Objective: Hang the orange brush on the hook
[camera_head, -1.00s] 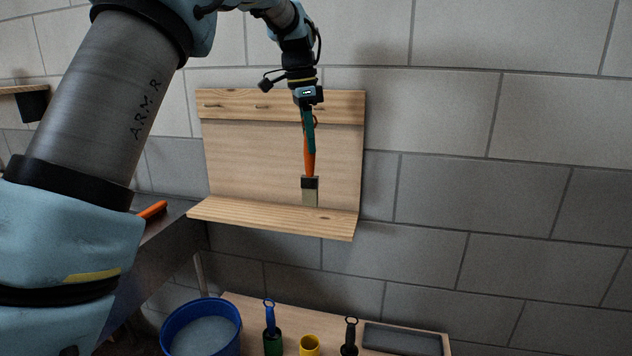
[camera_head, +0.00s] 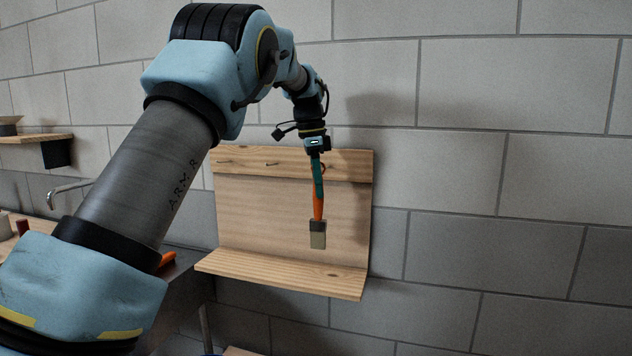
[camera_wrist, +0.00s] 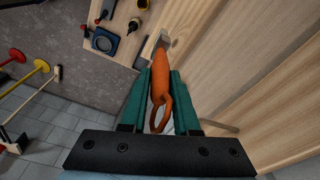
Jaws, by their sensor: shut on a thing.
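The orange brush (camera_head: 319,206) hangs upright from my gripper (camera_head: 318,183), bristles down, in front of the wooden wall board. My gripper is shut on its handle, with the teal fingers on either side. In the wrist view, the fingers (camera_wrist: 161,80) flank the orange handle (camera_wrist: 160,82), and its ring end points back toward the palm. Two hooks show on the board's upper rail, a left one (camera_head: 224,162) and a middle one (camera_head: 272,164). In the wrist view, a peg (camera_wrist: 220,125) shows just right of the right finger. The ring is apart from it there.
The board (camera_head: 265,215) has a shelf ledge (camera_head: 280,273) below the brush. A metal counter, another orange handle (camera_head: 167,260) and a tap (camera_head: 68,190) are at left. The wrist view shows a lower table with a dark tray (camera_wrist: 101,42). Bare wall lies right.

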